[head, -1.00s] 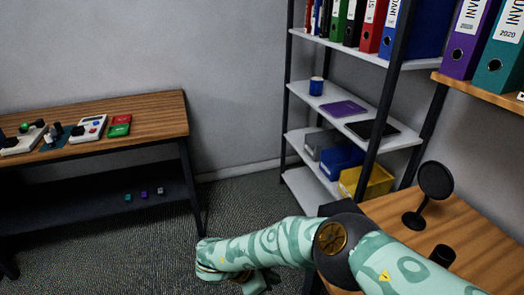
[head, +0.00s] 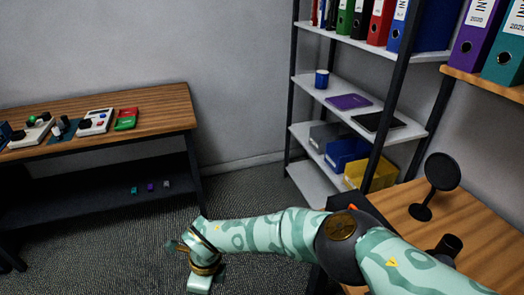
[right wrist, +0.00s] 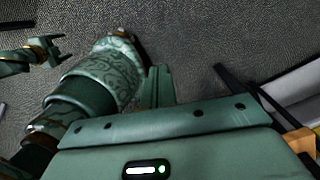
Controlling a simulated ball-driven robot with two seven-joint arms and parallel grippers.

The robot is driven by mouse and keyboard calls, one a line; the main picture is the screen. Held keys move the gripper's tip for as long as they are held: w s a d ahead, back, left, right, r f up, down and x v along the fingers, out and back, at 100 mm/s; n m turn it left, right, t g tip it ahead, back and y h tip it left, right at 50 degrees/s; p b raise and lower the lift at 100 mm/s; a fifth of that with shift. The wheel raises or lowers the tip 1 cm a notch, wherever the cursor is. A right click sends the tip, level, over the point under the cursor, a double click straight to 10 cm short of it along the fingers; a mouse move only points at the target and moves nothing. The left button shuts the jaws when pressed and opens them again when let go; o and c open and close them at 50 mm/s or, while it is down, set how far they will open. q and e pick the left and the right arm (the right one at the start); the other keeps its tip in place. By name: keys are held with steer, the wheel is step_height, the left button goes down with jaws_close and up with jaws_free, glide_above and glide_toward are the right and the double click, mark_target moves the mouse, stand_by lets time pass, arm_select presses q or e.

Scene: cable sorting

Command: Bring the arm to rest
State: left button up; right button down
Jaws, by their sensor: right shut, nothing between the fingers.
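My right arm comes in from the right in the head view, bent at a dark elbow joint with a round bronze cap. Its forearm reaches left over the carpet and ends in the right gripper (head: 199,284), low in the picture and partly cut off by the bottom edge. In the right wrist view, the right gripper's fingers (right wrist: 158,86) are together with nothing between them. My left gripper (right wrist: 60,49) shows at the upper left of the right wrist view, its two dark fingers apart and empty. The left arm is outside the head view.
A wooden desk (head: 480,240) with a round black stand (head: 441,175) is under and beside the right arm. A metal shelf (head: 345,85) with binders and bins stands behind. A wooden table (head: 160,105) with small devices is at the left. Carpet between is clear.

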steer(key=w+a+r+m+t+y, duration=0.15)
steer(key=a+r+m+y, duration=0.45)
steer(key=a+m+y, duration=0.7)
steer(key=w+d+f+m+t+h, duration=0.35)
steer(key=d+f+m, duration=0.25)
steer(key=d+m, duration=0.3)
steer(key=w+d+f+m+t+h, duration=0.2)
steer(key=w+d+f+m+t, duration=0.4)
steer(key=m, duration=0.5)
steer(key=s+d+f+m+g+h, duration=0.25)
steer(key=s+d+f+m, duration=0.25)
steer(key=s+d+f, duration=0.4)
steer(key=s+d+f+m+g+h, duration=0.25)
steer(key=s+d+f+m, duration=0.35)
steer(key=d+f, duration=0.45)
steer(key=s+d+f+m+g+h, duration=0.1)
steer(key=s+d+f, duration=0.2)
steer(key=s, duration=1)
steer(key=s+d+f+m+g+h, duration=0.1)
steer(key=s+d+f+m+g, duration=0.1)
steer(key=s+d, duration=0.6)
steer(key=s+d+f+m+g+h, duration=0.2)
steer(key=s+d+f, duration=0.2)
steer(key=s, duration=1.4)
steer(key=shift+s+d, duration=0.25)
steer(key=shift+d, duration=1)
steer(key=shift+f, duration=0.1)
